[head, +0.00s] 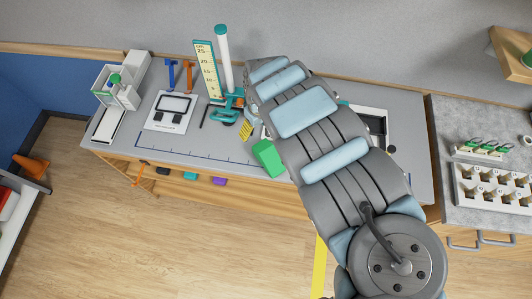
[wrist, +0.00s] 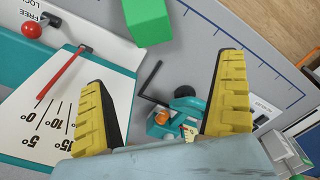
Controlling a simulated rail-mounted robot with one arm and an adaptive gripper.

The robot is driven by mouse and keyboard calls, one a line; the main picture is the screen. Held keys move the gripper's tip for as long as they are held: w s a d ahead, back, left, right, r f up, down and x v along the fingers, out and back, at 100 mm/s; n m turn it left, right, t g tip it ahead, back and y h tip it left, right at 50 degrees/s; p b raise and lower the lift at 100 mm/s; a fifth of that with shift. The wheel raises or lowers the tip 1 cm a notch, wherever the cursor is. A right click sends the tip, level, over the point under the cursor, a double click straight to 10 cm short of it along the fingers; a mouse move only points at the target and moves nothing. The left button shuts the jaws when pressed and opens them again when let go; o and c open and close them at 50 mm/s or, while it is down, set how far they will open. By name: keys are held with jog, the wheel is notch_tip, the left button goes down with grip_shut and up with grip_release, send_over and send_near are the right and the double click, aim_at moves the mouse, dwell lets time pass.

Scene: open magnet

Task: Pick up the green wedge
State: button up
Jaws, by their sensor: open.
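The green wedge (head: 268,158) lies on the grey bench top near its front edge, just left of my arm. In the wrist view the green wedge (wrist: 148,20) is at the top, partly cut off by the frame edge. My gripper (wrist: 160,105) has two yellow ribbed fingers spread wide with nothing between them. The wedge lies beyond the fingertips, apart from them. In the head view only a yellow finger (head: 246,131) shows beside my arm, behind the wedge; the rest is hidden.
A white angle-scale plate (wrist: 50,105) with a red pointer, a red knob (wrist: 32,30), a black hex key (wrist: 150,80) and a teal fixture (wrist: 185,115) lie around my fingers. A tall teal-based gauge (head: 207,70) stands behind. Bench left of the wedge is fairly clear.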

aim_at(265, 150)
jog(key=shift+g+h, duration=0.3)
jog(key=shift+s+d+f+b, duration=0.3)
jog(key=shift+f+b, duration=0.65)
jog(key=shift+f, duration=0.7)
jog(key=shift+s+d+f+b, duration=0.25)
jog(key=shift+f+b, duration=0.75)
jog(key=shift+f, duration=0.6)
jog(key=shift+s+d+f+b, duration=0.2)
jog(key=shift+d+f+b, duration=0.15)
jog(key=shift+f+b, duration=0.95)
notch_tip(265, 150, down, 2)
jog(key=shift+f+p, duration=0.15)
jog(key=shift+p, duration=0.2)
jog(key=shift+w+d+f, duration=0.1)
jog(key=shift+d+f, duration=0.05)
jog(key=shift+f, duration=1.4)
jog(key=shift+d+f, duration=0.15)
jog(key=shift+f, duration=1.35)
jog(key=c, duration=1.2)
